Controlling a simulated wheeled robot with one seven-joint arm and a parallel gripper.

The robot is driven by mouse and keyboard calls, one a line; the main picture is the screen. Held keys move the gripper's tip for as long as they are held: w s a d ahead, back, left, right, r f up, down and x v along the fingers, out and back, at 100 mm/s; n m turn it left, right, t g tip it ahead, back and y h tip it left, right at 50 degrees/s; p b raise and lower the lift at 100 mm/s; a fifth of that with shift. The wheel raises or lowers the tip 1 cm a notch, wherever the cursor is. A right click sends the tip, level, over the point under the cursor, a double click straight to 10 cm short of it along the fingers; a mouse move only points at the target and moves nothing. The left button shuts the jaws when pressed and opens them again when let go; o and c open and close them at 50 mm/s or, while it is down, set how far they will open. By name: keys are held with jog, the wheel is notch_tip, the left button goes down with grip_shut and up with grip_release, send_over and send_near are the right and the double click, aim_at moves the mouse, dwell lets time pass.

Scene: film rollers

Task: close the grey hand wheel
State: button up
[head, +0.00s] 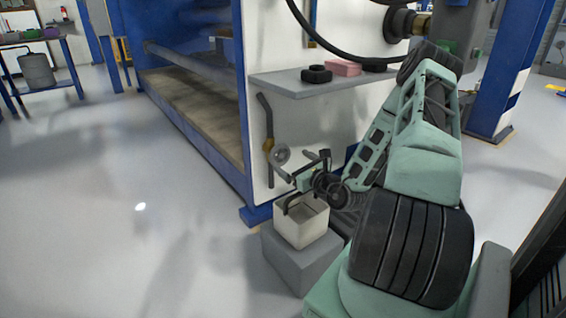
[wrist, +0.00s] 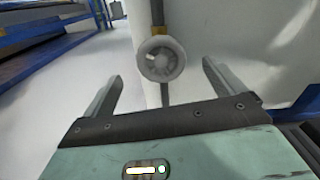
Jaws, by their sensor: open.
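The grey hand wheel (wrist: 161,60) sits on a dark vertical pipe with a brass-coloured section, beside a white panel. In the wrist view it lies beyond my fingertips, between them and slightly above. In the head view the wheel (head: 280,154) shows small, just left of my gripper. My gripper (wrist: 161,75) is open and empty, its two fingers spread on either side of the wheel's lower part in the picture. In the head view my gripper (head: 293,177) is small and partly overlapped by other parts, and contact with the wheel cannot be seen.
A pale open bin (head: 302,229) on a grey block (head: 290,262) stands below my gripper. A shelf (head: 290,88) with a black item (head: 316,74) and a pink block (head: 343,67) juts out above. A blue-framed machine (head: 240,120) stands behind. The floor at left is clear.

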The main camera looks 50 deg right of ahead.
aim_at(282, 154)
jog(key=b+x, duration=0.1)
jog(key=x, duration=0.3)
jog(key=shift+w+f+b, duration=0.15)
jog(key=shift+w+b, duration=0.15)
jog(key=shift+b, duration=0.1)
jog(key=shift+w+d+r, duration=0.15)
jog(key=shift+w+r, duration=0.05)
jog(key=shift+w, duration=0.55)
jog(key=c, duration=1)
